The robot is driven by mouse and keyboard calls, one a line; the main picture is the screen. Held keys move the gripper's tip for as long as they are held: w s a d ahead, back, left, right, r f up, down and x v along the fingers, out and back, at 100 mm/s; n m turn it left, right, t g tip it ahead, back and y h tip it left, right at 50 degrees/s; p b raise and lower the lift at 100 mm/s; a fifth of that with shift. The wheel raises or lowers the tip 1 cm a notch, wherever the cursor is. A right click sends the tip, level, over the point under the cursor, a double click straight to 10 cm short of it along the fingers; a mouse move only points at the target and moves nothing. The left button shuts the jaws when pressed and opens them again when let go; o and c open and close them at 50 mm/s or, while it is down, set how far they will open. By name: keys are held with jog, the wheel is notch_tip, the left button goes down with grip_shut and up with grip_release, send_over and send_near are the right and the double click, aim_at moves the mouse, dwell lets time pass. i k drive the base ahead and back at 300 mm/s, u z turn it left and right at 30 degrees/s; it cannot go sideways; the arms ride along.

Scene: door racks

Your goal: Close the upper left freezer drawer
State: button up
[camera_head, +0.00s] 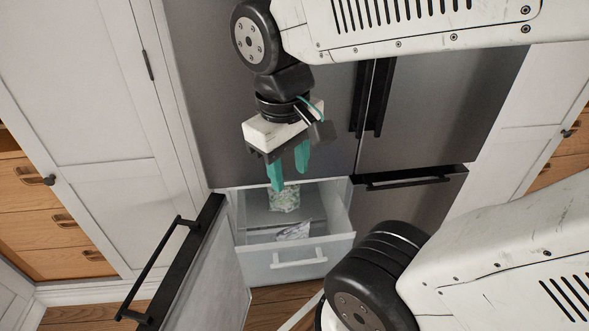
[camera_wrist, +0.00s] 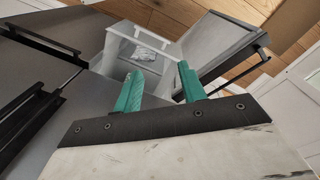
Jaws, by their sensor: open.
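The freezer drawer (camera_head: 258,266), pale and translucent with a white bar handle (camera_head: 300,259), is pulled out of the left freezer compartment, below the grey fridge doors. It also shows in the wrist view (camera_wrist: 117,52). A greenish-white packet (camera_head: 284,198) and a crumpled whitish packet (camera_head: 293,231) lie inside it. My gripper (camera_head: 288,172) has green fingers, which are apart and empty. It hangs above the rear of the drawer in the head view, pointing down. It also shows in the wrist view (camera_wrist: 160,88). I cannot tell whether the fingers touch anything.
The left freezer door (camera_head: 208,277) stands open to the left of the drawer, with a long black handle (camera_head: 158,268). The right freezer door (camera_head: 412,208) is closed. White cabinets (camera_head: 85,110) flank the fridge. Wooden floor shows below the drawer.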

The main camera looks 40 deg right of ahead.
aim_at(342, 234)
jog(key=u, duration=1.3)
jog(key=k, duration=1.1)
jog(key=z, duration=1.25)
